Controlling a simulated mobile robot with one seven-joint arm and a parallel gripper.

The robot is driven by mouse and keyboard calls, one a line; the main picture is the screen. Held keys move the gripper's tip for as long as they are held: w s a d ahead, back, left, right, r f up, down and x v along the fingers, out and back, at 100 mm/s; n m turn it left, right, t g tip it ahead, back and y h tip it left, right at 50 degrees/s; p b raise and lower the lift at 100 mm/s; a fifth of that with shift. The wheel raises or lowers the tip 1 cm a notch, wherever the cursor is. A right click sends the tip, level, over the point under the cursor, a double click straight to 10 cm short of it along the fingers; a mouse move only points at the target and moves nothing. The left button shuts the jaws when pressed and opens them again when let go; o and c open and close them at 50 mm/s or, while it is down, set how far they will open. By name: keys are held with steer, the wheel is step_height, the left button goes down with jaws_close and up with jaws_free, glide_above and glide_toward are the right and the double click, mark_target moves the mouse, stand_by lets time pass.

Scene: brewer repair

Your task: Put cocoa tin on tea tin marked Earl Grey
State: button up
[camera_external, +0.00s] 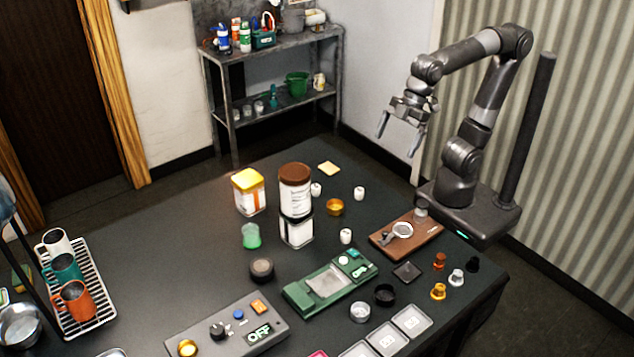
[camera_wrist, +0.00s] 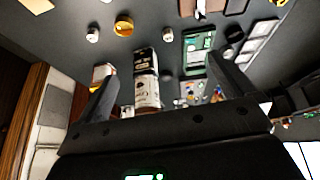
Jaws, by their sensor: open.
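The cocoa tin (camera_external: 295,187), a round white tin with a brown lid, stands upright on top of a square white tea tin with a dark top (camera_external: 297,231). In the wrist view the cocoa tin (camera_wrist: 147,92) and the tea tin (camera_wrist: 146,60) show between my fingers, further off. The tea tin's label is too small to read. Another square tin with a yellow lid (camera_external: 249,191) stands apart to their left. My gripper (camera_external: 398,137) is open and empty, raised above the table's back right, well clear of the tins.
Small white pots (camera_external: 359,193) and a gold ring (camera_external: 335,207) lie right of the stack. A green scale (camera_external: 300,298), a grey control box (camera_external: 205,335) and a brown board (camera_external: 385,246) are nearer the front. A mug rack (camera_external: 92,300) stands left.

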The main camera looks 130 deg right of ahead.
steer(key=s+a+f, duration=0.1)
steer(key=s+f, duration=0.6)
steer(key=s, duration=0.3)
steer(key=shift+s+a+f+m, duration=0.15)
steer(key=shift+s+f+m, duration=0.1)
steer(key=shift+f+m, duration=0.15)
stand_by(0.6)
steer(key=w+d+f+m+t, duration=0.1)
steer(key=w+d+m, duration=0.2)
steer(key=d+m, duration=0.65)
steer(key=w+d+f+m, duration=0.1)
steer(key=w+d+m, duration=0.1)
steer(key=d+m, duration=0.8)
steer(key=w+f+m+t, duration=0.1)
steer(key=w+f+m, duration=0.2)
steer(key=m, duration=0.2)
steer(key=w+d+f+m, duration=0.1)
steer(key=w+f+m, duration=0.1)
steer(key=m, duration=0.4)
steer(key=w+f+m+t+h, duration=0.1)
steer(key=w+f+m, duration=0.2)
steer(key=m, duration=0.3)
steer(key=shift+w+d+f+m+t, duration=0.15)
steer(key=shift+w+d+f, duration=0.05)
steer(key=shift+w, duration=0.2)
steer(key=shift+w+d+f+m+t, duration=0.1)
steer(key=shift+w+d+f+t, duration=0.05)
steer(key=shift+w, duration=0.2)
steer(key=shift+r, duration=0.1)
